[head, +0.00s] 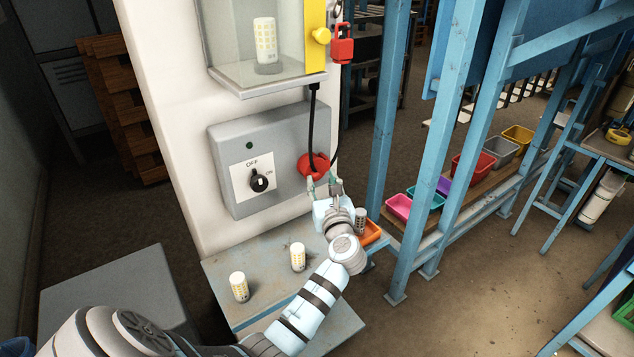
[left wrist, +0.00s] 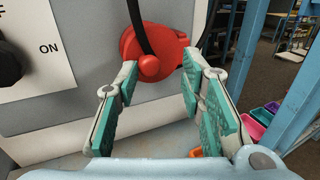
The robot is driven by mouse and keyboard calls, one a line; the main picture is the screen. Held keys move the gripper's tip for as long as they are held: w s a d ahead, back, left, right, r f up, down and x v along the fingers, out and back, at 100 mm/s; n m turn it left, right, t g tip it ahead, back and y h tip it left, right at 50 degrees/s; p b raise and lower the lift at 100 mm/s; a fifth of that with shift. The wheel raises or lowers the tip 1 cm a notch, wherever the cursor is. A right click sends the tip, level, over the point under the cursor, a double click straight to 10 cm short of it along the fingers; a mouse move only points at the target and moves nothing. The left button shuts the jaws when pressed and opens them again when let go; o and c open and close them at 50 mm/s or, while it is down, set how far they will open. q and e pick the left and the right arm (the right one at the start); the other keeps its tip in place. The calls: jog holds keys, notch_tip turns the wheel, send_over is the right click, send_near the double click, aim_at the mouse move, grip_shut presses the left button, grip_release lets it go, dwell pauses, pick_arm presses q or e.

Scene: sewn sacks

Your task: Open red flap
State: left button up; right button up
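The red flap (head: 313,164) is a rounded red cover at the lower right of the grey switch box, with a small round knob; it also shows in the left wrist view (left wrist: 160,47). It looks closed against the box, but I cannot tell for sure. A black cable passes in front of it. My left gripper (head: 324,183) is just below and in front of the flap. Its teal-padded fingers (left wrist: 160,82) are spread apart with nothing between them, one on each side below the knob. I cannot tell whether they touch the flap. My right gripper is not in view.
The grey switch box (head: 228,145) has a black OFF/ON knob (head: 260,182). Above it is a clear-fronted case (head: 225,60) with a red padlock (head: 342,45). Two white-and-yellow cylinders (head: 239,287) (head: 298,256) stand on the ledge below. A blue frame (head: 385,120) stands to the right.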

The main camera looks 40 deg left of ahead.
pick_arm(q)
jog(key=shift+w+a, duration=0.25)
jog(key=shift+a, duration=0.05)
jog(key=shift+s+a+r, duration=0.15)
jog(key=shift+s+r, duration=0.2)
jog(key=shift+s, duration=0.15)
jog(key=shift+s+a, duration=0.1)
jog(key=c, duration=0.3)
grip_shut()
jog(key=shift+f, duration=0.1)
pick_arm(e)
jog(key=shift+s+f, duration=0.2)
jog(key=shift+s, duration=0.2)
